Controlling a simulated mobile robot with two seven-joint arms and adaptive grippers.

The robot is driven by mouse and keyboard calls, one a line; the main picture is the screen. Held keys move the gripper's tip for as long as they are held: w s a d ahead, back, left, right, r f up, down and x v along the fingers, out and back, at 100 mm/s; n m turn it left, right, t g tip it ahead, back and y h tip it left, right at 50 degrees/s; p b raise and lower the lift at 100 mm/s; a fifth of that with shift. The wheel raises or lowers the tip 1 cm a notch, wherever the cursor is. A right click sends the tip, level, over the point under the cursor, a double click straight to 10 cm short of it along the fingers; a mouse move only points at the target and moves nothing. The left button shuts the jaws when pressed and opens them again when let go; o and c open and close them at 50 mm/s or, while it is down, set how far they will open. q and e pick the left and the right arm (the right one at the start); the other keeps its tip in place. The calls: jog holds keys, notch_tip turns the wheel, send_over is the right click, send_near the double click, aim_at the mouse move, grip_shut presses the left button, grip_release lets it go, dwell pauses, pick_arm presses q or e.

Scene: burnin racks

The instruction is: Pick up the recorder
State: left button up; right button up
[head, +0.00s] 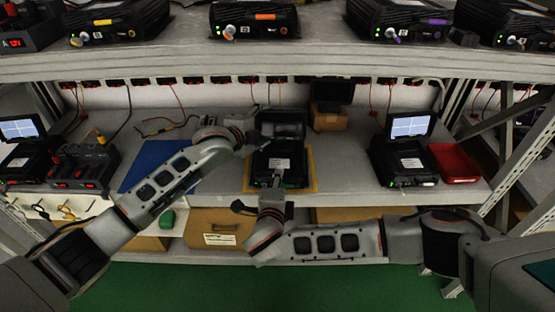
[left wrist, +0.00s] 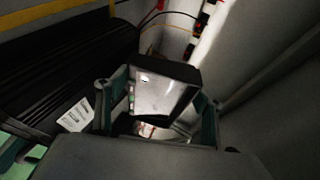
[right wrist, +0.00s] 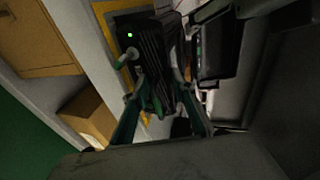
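The recorder (head: 281,164) is a black ribbed case with a white label. It sits on a yellow-edged mat on the middle shelf, its lid up at the back. My left gripper (head: 246,127) is at the back left of the recorder, by the lid. In the left wrist view its fingers are wide apart, with the lit screen panel (left wrist: 165,92) between or just beyond them; contact is unclear. My right gripper (head: 278,182) is at the recorder's front edge. In the right wrist view its fingers (right wrist: 160,85) point at the ribbed case beside a green light; their grip is unclear.
Another recorder with a lit screen (head: 404,158) stands to the right beside a red tray (head: 454,163). A blue mat (head: 152,166) lies to the left, near a black charger unit (head: 84,166). A cardboard box (head: 328,117) stands behind. The upper shelf (head: 290,62) overhangs the work area.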

pick_arm(q)
jog(key=c, duration=0.7)
pick_arm(e)
jog(key=shift+w+d, duration=0.1)
jog(key=shift+d, duration=0.05)
grip_shut()
